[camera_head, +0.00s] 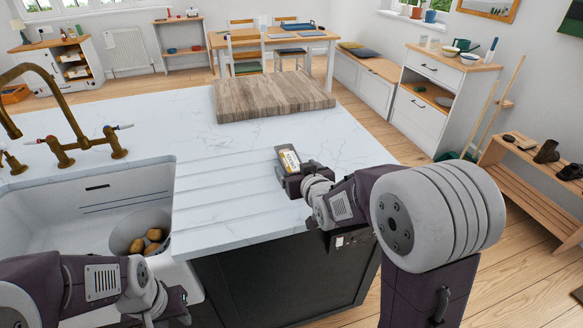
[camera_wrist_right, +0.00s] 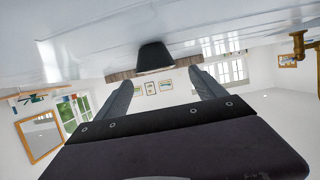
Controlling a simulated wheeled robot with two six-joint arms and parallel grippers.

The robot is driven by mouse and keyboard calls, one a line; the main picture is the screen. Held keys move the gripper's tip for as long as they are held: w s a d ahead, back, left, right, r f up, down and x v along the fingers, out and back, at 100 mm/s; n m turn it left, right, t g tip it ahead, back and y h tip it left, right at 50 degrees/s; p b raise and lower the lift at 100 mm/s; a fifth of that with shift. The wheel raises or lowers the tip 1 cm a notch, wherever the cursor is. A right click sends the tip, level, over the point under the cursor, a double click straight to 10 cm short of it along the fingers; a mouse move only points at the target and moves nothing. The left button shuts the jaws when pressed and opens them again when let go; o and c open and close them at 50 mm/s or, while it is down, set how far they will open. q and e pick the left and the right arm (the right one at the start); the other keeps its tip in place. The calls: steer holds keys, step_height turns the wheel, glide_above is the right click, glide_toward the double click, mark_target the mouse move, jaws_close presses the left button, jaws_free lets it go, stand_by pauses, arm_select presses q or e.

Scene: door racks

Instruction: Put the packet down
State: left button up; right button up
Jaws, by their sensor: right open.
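The packet (camera_head: 290,160), with a white and yellow label, is on the white marble worktop (camera_head: 230,163) near its right edge. In the right wrist view a dark block that looks like the packet's end (camera_wrist_right: 154,56) stands against the pale worktop, which fills the top of that picture. My right gripper (camera_head: 289,172) is at the packet. Its fingers (camera_wrist_right: 160,78) are spread apart with clear gaps on both sides of the dark block. My left gripper (camera_head: 165,308) is low at the left, in front of the sink; its fingers are partly cut off.
A wooden board (camera_head: 270,95) lies on the worktop behind the packet. At the left are a sink (camera_head: 100,215) with a bowl (camera_head: 125,232) of brown items and a brass tap (camera_head: 62,152). The worktop between the sink and the packet is clear.

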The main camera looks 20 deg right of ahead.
mark_target(290, 159)
steer(key=x, duration=0.2)
steer(key=shift+w+f, duration=0.1)
steer(key=shift+w, duration=0.15)
steer(key=x, duration=0.5)
steer(key=shift+w+d, duration=0.1)
steer(key=shift+d, duration=0.05)
steer(key=shift+c, duration=0.7)
jaws_close()
steer(key=shift+r, duration=0.25)
step_height(290, 159, up, 5)
steer(key=shift+f+p, duration=0.2)
steer(key=shift+p, duration=0.4)
steer(key=s+d+r+p, duration=0.3)
steer(key=s+d+r, duration=0.3)
steer(key=s, duration=0.3)
steer(key=shift+d+p, duration=0.35)
steer(key=shift+d, duration=0.3)
